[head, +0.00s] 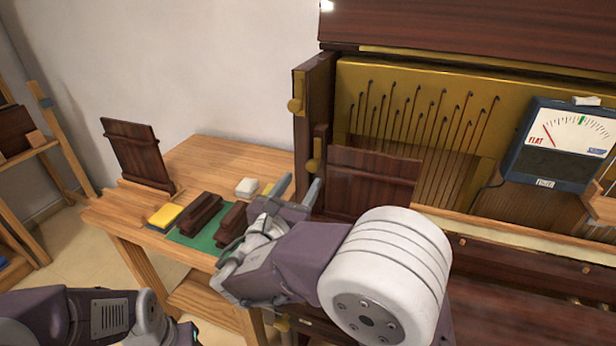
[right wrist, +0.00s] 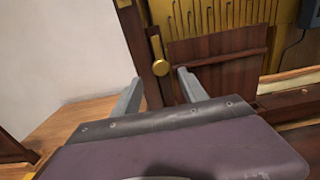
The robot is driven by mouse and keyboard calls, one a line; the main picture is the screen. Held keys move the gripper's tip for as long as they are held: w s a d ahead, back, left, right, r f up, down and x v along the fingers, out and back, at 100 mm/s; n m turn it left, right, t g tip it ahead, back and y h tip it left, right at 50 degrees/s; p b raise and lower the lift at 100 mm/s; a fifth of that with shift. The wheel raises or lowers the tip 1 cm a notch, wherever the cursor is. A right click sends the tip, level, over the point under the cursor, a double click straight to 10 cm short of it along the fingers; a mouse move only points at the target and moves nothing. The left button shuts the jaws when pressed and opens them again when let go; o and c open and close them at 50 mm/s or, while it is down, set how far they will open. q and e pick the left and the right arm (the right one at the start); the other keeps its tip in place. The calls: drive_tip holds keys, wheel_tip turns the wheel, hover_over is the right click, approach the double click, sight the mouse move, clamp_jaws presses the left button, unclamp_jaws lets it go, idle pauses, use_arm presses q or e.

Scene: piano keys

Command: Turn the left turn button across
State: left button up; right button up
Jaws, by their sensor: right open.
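The left turn button (head: 313,164) is a small brass piece on the dark wooden post left of the brown slatted panel (head: 370,182). In the right wrist view the button (right wrist: 160,67) stands upright, its rounded end low, beside the panel (right wrist: 222,62). My right gripper (head: 298,188) is open and empty, pointing at the post just below the button in the head view. In the right wrist view the button shows between the fingertips (right wrist: 160,78); I cannot tell whether they touch it. My left arm shows at the lower left; its gripper is out of view.
A tuning meter (head: 560,143) stands at right.

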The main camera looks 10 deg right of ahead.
sight(311, 169)
drive_tip(key=x, duration=0.5)
drive_tip(key=shift+w+d, duration=0.25)
drive_tip(key=shift+w, duration=0.05)
clamp_jaws()
drive_tip(key=shift+f+m+b, duration=0.25)
drive_tip(key=shift+m+b, duration=0.35)
drive_tip(key=shift+b, duration=0.5)
drive_tip(key=m+b, duration=1.3)
drive_tip(key=b, duration=0.2)
drive_tip(key=shift+f+b, duration=0.1)
drive_tip(key=shift+b, duration=0.2)
drive_tip(key=shift+r+m+b, duration=0.1)
drive_tip(key=shift+m+b, duration=0.75)
drive_tip(key=shift+m, duration=0.1)
drive_tip(key=shift+r+m+b, duration=0.15)
drive_tip(key=shift+m+b, duration=0.65)
drive_tip(key=shift+m, duration=0.15)
